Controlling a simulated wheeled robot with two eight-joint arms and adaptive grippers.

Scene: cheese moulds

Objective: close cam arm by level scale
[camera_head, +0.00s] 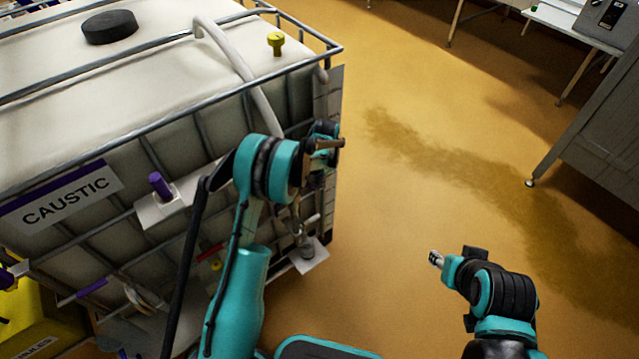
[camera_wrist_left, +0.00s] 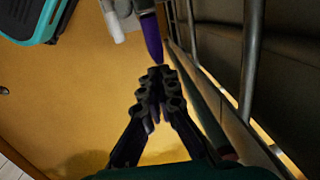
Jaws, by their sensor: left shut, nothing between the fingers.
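My left gripper (camera_head: 327,144) is beside the right end of the caged CAUSTIC tank (camera_head: 130,95). In the left wrist view my left gripper (camera_wrist_left: 157,82) is shut and empty. Its fingertips are just below the tip of a purple cam arm (camera_wrist_left: 152,40), touching or nearly so; I cannot tell which. The arm hangs from a grey-white fitting (camera_wrist_left: 122,18), slanting away from it. In the head view this cam arm is hidden by my left arm. I cannot clearly make out the level scale. My right gripper (camera_head: 437,258) is over open floor, too small to judge.
Another purple handle (camera_head: 160,186) stands on a white bracket at the tank's front. Metal cage bars (camera_wrist_left: 248,60) run close along the right of the left wrist view. A pale hose (camera_head: 235,60) crosses the tank top.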

